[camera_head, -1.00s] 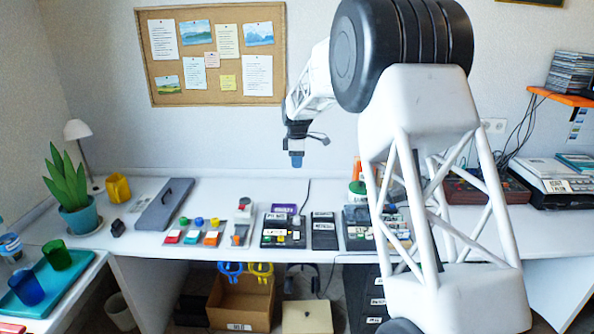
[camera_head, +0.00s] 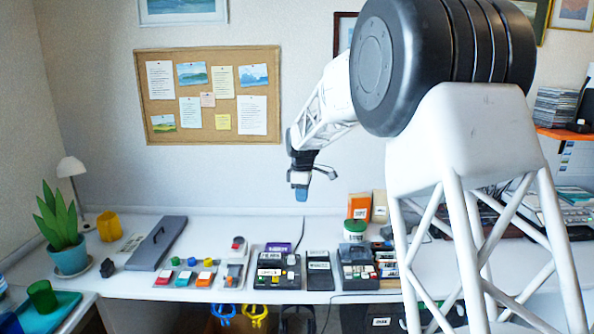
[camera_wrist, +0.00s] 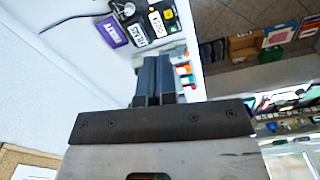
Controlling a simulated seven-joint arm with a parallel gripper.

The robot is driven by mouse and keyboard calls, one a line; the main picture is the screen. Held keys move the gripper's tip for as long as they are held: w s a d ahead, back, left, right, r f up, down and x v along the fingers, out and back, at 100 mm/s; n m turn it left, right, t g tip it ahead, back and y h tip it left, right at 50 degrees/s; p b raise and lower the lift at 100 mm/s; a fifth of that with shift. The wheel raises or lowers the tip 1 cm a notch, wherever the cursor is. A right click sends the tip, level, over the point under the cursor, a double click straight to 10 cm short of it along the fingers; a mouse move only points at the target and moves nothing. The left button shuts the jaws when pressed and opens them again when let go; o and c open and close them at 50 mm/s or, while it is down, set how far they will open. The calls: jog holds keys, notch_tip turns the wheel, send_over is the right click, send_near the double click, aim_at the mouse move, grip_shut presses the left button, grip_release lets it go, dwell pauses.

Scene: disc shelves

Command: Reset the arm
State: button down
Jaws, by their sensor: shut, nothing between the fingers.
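My gripper (camera_head: 301,190) hangs in the air in front of the wall, above the back part of the white desk (camera_head: 215,225). Its blue-grey fingers point down and are closed together, with nothing between them. In the wrist view the gripper (camera_wrist: 154,78) shows its two fingers side by side. My arm is raised, and its large links cover the right part of the head view. The gripper touches nothing on the desk.
Below the gripper stand black button boxes (camera_head: 277,270) and small coloured-button units (camera_head: 187,277). A green-lidded jar (camera_head: 354,231) and an orange box (camera_head: 359,207) stand to its right. A corkboard (camera_head: 208,95) hangs on the wall. A plant (camera_head: 60,225) and lamp (camera_head: 72,167) are at left.

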jog(key=s+d+r+m, duration=0.3)
jog(key=s+d, duration=0.1)
jog(key=s, duration=0.5)
jog(key=s+d+r+m+t, duration=0.1)
jog(key=s+d+r+m, duration=0.2)
jog(key=s, duration=0.7)
jog(key=s+d+r+m, duration=0.2)
jog(key=s+d+r, duration=0.15)
jog(key=s, duration=0.55)
jog(key=s+d+f+m, duration=0.2)
jog(key=s, duration=0.7)
jog(key=s+d+f+m+t, duration=0.1)
jog(key=s+d+f+m, duration=0.1)
jog(key=s, duration=0.8)
jog(key=s+d+f+m, duration=0.2)
jog(key=s+f+m, duration=0.1)
jog(key=s, duration=0.7)
jog(key=shift+d+f+m, duration=0.2)
jog(key=shift+d+m, duration=0.05)
jog(key=shift+m, duration=0.35)
